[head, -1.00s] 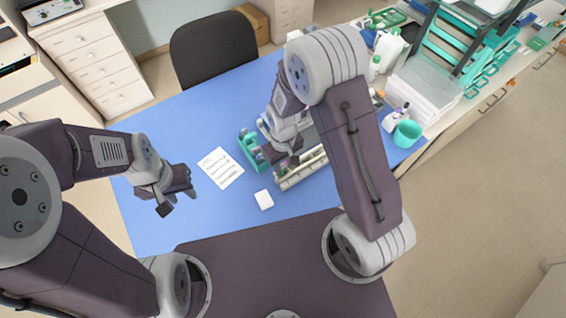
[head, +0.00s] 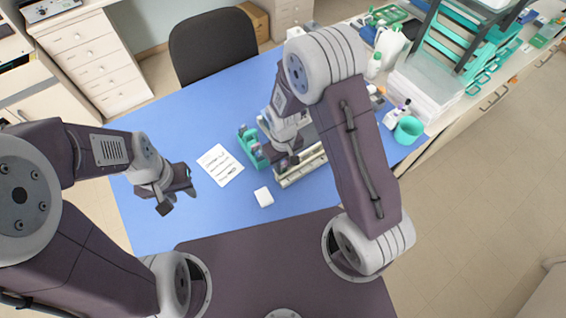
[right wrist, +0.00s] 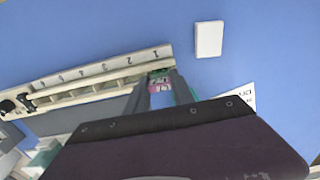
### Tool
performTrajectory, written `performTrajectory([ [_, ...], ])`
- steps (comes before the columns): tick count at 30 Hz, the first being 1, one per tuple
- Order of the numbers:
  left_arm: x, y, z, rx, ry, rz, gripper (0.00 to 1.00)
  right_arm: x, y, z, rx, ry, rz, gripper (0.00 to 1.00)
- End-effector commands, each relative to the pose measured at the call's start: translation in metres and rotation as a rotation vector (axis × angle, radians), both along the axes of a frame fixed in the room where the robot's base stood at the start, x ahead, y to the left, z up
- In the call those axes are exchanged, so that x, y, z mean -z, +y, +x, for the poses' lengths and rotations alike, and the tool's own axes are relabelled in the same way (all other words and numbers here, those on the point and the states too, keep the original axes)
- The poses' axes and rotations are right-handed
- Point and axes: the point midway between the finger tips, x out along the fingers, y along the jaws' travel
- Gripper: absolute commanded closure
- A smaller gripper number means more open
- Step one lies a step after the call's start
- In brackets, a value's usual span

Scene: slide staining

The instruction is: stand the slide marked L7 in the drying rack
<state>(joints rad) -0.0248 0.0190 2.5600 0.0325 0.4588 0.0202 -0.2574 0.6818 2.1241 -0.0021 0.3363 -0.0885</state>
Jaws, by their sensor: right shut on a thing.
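My right gripper (right wrist: 163,95) is shut on a slide (right wrist: 161,88); a pinkish and green end shows between its fingers, and its mark cannot be read. The slide is by the number 1 end of a long cream rack (right wrist: 100,73) with numbered positions; I cannot tell whether it touches the rack. In the head view the right gripper (head: 286,161) hangs over the near-left end of this rack (head: 305,171), and the arm hides part of it. My left gripper (head: 179,201) is open and empty above the blue mat, left of the paper.
A teal holder (head: 247,143) with several dark-topped items stands left of the right gripper. A white square block (head: 264,197) and a printed sheet (head: 220,165) lie on the blue mat (head: 210,110). A teal cup (head: 408,130) is at the right. The mat's left part is clear.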

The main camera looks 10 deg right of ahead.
Motion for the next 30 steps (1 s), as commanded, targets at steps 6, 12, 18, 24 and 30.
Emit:
performTrajectory([
  [6, 0.002, 0.000, 0.000, 0.000, 0.000, 0.000, 0.64, 0.003, 0.000, 0.000, 0.000, 0.000, 0.000, 1.00],
  [12, 0.003, 0.000, 0.000, 0.000, 0.000, 0.000, 0.64, 0.004, 0.000, 0.000, 0.000, 0.000, 0.000, 0.57],
  [18, 0.003, 0.000, 0.000, 0.000, 0.000, 0.000, 0.64, 0.004, 0.000, 0.000, 0.000, 0.000, 0.000, 0.46],
  [24, 0.003, 0.000, 0.000, 0.000, 0.000, 0.000, 0.64, 0.000, 0.000, 0.001, 0.000, -0.003, 0.001, 0.46],
  [30, 0.008, 0.000, 0.000, 0.000, 0.000, 0.000, 0.64, -0.040, 0.001, 0.002, 0.000, -0.009, 0.002, 0.46],
])
